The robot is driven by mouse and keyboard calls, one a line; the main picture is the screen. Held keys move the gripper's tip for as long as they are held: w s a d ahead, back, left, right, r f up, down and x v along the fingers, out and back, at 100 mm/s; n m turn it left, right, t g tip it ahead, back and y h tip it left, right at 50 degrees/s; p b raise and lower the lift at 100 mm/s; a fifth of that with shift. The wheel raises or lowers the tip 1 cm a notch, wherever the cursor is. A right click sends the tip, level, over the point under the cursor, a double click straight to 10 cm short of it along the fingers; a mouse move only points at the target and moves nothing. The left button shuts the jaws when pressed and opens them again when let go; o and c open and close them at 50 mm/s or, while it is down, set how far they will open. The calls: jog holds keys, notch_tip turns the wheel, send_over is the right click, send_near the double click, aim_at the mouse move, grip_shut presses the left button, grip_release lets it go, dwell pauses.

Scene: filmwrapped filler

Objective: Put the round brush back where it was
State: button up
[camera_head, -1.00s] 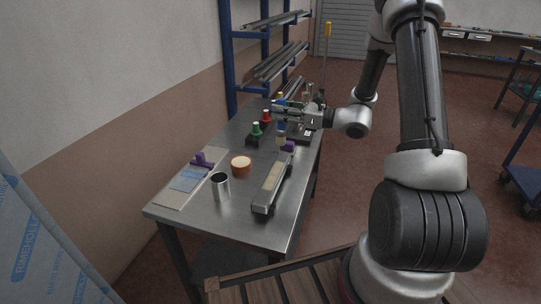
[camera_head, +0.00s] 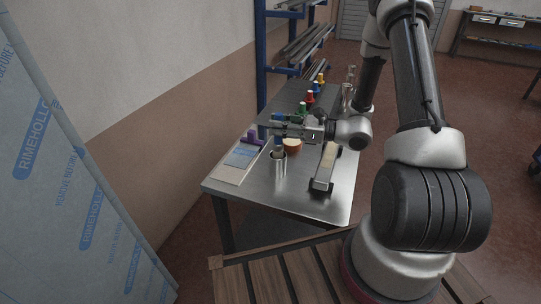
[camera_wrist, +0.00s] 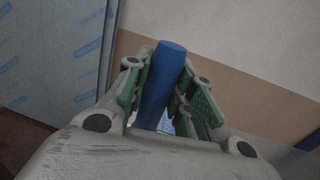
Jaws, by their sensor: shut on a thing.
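My gripper (camera_head: 277,131) is shut on a blue cylindrical handle (camera_wrist: 164,80), which I take to be the round brush. In the wrist view the handle stands between the green-lined fingers, slightly tilted; its lower end is hidden. In the head view the brush (camera_head: 278,142) shows blue below the fingers, over the mouth of a metal cup (camera_head: 279,168) on the steel table (camera_head: 275,193). I cannot tell whether its lower end is inside the cup. Its bristles are not visible.
A round orange-brown dish (camera_head: 292,146) is close right of the cup. A flat panel with a blue sheet (camera_head: 241,156) and purple clamp (camera_head: 252,139) lies left. Coloured-top pieces (camera_head: 309,97) stand behind. A film-wrapped panel (camera_head: 75,170) stands at left.

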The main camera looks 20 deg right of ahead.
aim_at(279, 143)
notch_tip(279, 143, down, 7)
jog(key=shift+r, duration=0.2)
jog(key=shift+f, duration=0.1)
jog(key=o, duration=1)
